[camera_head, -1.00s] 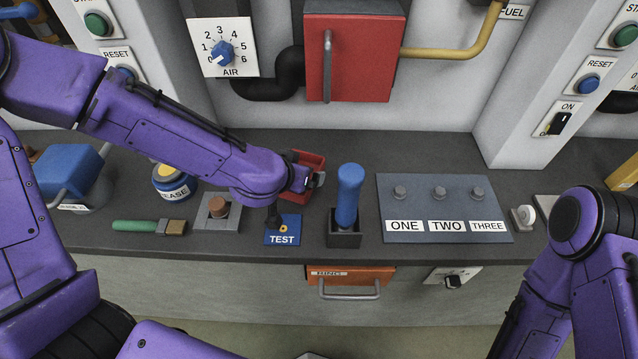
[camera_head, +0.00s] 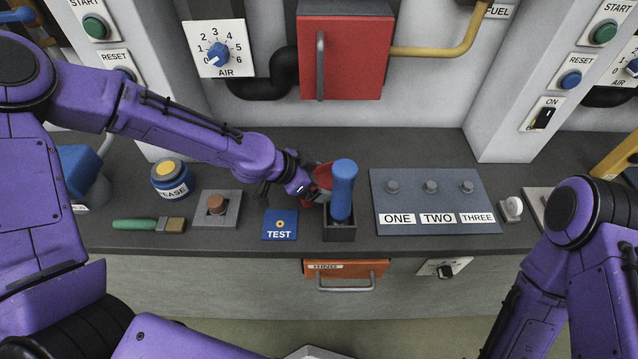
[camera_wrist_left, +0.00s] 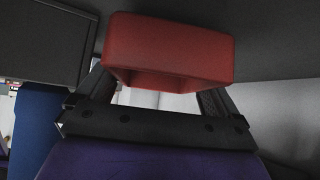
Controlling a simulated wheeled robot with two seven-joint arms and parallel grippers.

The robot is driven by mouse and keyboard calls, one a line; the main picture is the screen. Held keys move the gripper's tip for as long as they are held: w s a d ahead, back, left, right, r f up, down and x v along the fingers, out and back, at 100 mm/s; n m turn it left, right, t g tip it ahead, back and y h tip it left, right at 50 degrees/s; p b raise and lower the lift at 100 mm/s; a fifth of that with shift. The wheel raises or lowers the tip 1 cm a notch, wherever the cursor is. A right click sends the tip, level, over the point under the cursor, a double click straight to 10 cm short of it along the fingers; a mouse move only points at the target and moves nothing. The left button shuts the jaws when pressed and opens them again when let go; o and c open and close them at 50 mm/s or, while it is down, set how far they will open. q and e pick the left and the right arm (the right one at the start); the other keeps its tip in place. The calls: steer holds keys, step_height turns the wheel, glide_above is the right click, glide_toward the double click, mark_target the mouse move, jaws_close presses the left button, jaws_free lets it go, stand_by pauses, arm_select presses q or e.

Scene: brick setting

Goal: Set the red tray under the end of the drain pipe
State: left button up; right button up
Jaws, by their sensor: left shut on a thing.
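The red tray (camera_head: 317,172) is small and mostly hidden in the head view behind my left gripper (camera_head: 318,192) and a blue handle. In the left wrist view the red tray (camera_wrist_left: 170,45) lies across both fingers, close to the camera, and my left gripper (camera_wrist_left: 155,95) is shut on it. It appears to be held over the back part of the dark counter. A black bent pipe (camera_head: 285,65) runs beside the red cabinet, above and left of the tray; I cannot tell whether it is the drain pipe. My right arm shows at the right, but its gripper is outside the frame.
The blue upright handle (camera_head: 343,185) in a black holder stands close to the gripper. The ONE-TWO-THREE panel (camera_head: 430,195) lies to its right. The TEST plate (camera_head: 280,224), grease jar (camera_head: 171,180) and brush (camera_head: 150,225) are left. The counter's back strip (camera_head: 400,147) is clear.

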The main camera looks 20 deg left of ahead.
arm_select(q)
steer(key=shift+w+a+f, duration=0.1)
steer(key=shift+f, duration=0.55)
steer(key=shift+w+f, duration=0.1)
steer(key=shift+w, duration=0.05)
steer(key=shift+f, duration=0.1)
steer(key=o, duration=1.1)
steer(key=shift+s+f, duration=0.1)
steer(key=shift+s, duration=0.1)
steer(key=shift+w, duration=0.1)
